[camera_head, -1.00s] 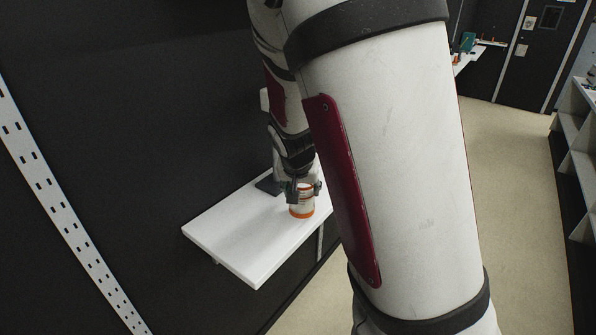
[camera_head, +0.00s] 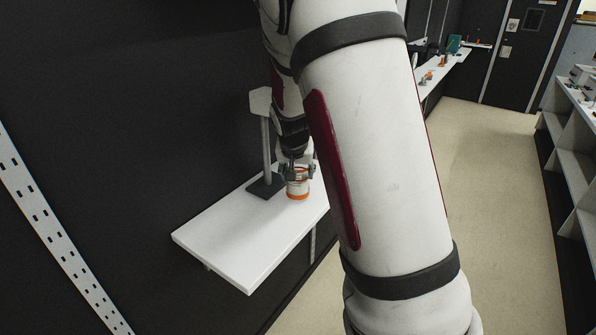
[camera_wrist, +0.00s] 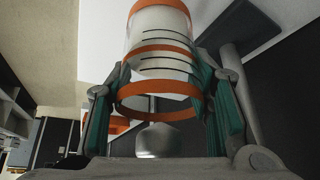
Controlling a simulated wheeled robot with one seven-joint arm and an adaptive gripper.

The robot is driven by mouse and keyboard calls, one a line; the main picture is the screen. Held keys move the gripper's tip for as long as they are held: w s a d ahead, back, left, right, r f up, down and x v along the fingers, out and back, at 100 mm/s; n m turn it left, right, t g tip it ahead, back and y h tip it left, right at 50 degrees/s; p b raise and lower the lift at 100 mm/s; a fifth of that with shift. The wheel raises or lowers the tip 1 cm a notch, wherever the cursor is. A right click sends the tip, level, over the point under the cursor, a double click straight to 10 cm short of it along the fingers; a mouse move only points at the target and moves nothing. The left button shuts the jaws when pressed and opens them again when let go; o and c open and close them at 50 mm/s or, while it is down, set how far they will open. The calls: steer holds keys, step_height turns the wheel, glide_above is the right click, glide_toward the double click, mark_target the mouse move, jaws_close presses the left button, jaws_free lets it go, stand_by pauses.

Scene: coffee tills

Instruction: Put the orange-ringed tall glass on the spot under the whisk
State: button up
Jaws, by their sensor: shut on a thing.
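The orange-ringed tall glass (camera_head: 298,188) is clear, with orange bands and dark lines round its wall. My gripper (camera_head: 299,173) is shut on it from its sides, and the glass also shows between the green finger pads in the wrist view (camera_wrist: 160,22). It is close over or on the white shelf; I cannot tell if it touches. A stand with a grey post (camera_head: 266,150), pale head and dark base (camera_head: 265,186) is just left of the glass. The whisk and the spot under it are not clearly visible; my arm hides part of that area.
The near left part of the white shelf (camera_head: 235,235) is clear. A black wall stands behind it. A farther counter (camera_head: 440,75) holds small orange-marked things, and a shelf unit (camera_head: 575,140) stands at the right across open floor.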

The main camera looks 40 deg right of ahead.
steer(key=shift+f, duration=0.1)
steer(key=shift+f, duration=0.35)
steer(key=shift+f+b, duration=0.2)
steer(key=shift+b, duration=0.1)
steer(key=o, duration=1.3)
steer(key=shift+o, duration=0.2)
steer(key=shift+r, duration=0.1)
